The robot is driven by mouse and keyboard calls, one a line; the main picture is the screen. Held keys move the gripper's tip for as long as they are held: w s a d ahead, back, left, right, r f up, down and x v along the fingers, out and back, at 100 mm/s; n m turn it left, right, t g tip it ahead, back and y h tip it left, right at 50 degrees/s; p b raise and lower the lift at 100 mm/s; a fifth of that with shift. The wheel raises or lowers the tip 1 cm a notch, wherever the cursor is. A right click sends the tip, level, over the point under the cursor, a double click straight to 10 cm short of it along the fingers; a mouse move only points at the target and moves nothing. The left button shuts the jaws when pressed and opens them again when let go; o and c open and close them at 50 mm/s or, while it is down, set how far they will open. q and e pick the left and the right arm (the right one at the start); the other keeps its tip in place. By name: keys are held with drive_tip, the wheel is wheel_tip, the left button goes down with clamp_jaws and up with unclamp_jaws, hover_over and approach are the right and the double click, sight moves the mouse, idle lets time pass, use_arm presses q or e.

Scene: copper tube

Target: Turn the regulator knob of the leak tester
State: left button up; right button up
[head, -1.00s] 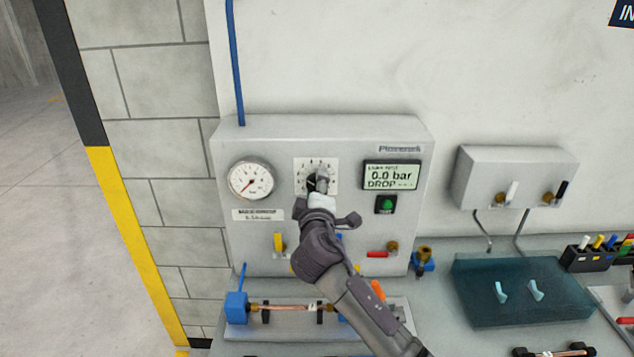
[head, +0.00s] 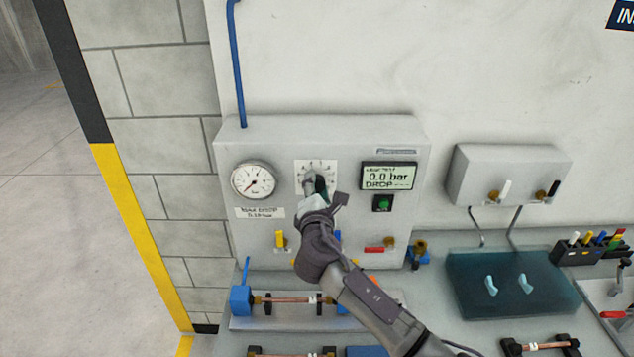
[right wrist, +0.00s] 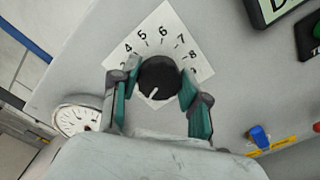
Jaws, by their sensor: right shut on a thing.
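The leak tester (head: 400,235) is a grey box against the wall. Its black regulator knob (right wrist: 158,78) has a white pointer mark and sits on a white numbered dial plate (head: 329,168). My right gripper (head: 317,184) is at the dial and hides most of the knob in the head view. In the right wrist view, the gripper (right wrist: 158,84) has its fingers on both sides of the knob, shut on it. The display (head: 389,176) reads 0.0 bar and DROP. The round gauge (head: 254,180) has its needle toward the lower left. My left gripper is not in view.
Below the dial are a yellow valve lever (head: 280,239) and a red one (head: 374,250). A copper tube (head: 285,300) lies in a fixture in front. A teal mat (head: 515,300) and a grey box with valves (head: 510,172) are at the right.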

drive_tip(key=n, duration=0.5)
idle(0.8)
drive_tip(key=o, duration=1.1)
drive_tip(key=shift+o, duration=0.2)
drive_tip(key=s, duration=1.2)
